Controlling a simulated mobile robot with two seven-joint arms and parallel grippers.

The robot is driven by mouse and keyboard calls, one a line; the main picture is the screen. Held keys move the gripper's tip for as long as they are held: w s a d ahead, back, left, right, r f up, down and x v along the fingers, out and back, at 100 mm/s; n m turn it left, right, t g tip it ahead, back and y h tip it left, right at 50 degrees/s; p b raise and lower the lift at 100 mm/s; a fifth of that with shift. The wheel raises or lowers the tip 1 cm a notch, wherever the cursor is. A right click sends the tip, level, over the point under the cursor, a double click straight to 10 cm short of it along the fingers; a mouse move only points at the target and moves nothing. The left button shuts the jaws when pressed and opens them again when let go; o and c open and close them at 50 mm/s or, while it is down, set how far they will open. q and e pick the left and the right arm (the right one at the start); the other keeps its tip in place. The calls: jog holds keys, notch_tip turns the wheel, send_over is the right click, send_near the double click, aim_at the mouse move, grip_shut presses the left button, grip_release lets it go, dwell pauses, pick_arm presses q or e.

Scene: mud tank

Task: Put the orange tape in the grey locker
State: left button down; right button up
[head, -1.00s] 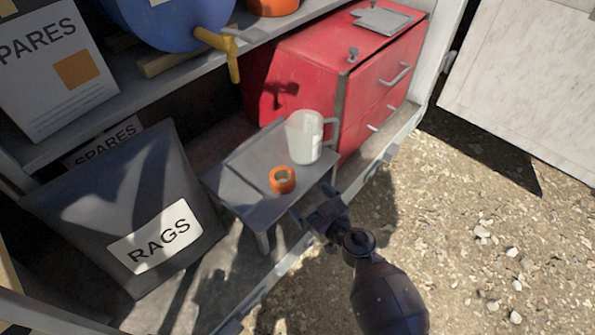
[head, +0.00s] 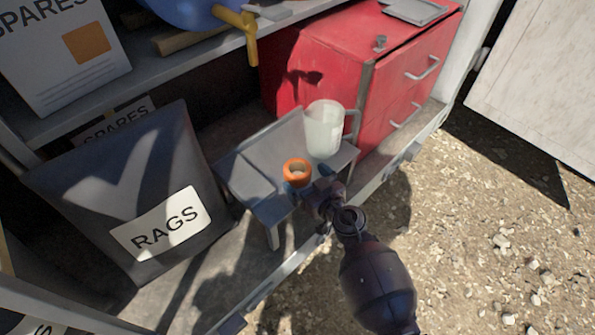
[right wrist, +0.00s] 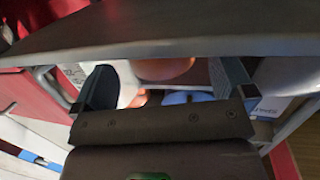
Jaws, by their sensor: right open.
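The orange tape (head: 297,172) is a small roll lying on a small grey bench (head: 247,172), beside a translucent mug. My right gripper (head: 311,187) is open at the near side of the tape, close to its front edge. In the right wrist view an orange shape that looks like the tape (right wrist: 165,69) shows between the open fingers of my right gripper (right wrist: 166,88), partly cut off by a grey slab. I cannot tell whether the fingers touch it. No grey locker can be picked out for certain. My left gripper is not in view.
The mug (head: 324,129) stands close behind the tape. A red drawer cabinet (head: 325,65) is behind it. A dark RAGS bin (head: 125,190) stands left of the bench. A shelf (head: 160,75) with a SPARES box (head: 60,50) hangs above. Gravel ground at right is open.

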aim_at(305, 180)
jog(key=shift+w+a+f+b, duration=0.4)
jog(key=shift+w+a+f, duration=0.3)
jog(key=shift+w, duration=0.1)
jog(key=shift+w+a, duration=0.15)
jog(key=shift+w, duration=0.15)
jog(key=shift+w+a+r, duration=0.1)
jog(key=shift+w+r, duration=0.15)
jog(key=c, duration=0.9)
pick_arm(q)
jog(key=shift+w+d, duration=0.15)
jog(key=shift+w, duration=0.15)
pick_arm(e)
jog(key=shift+c, duration=0.6)
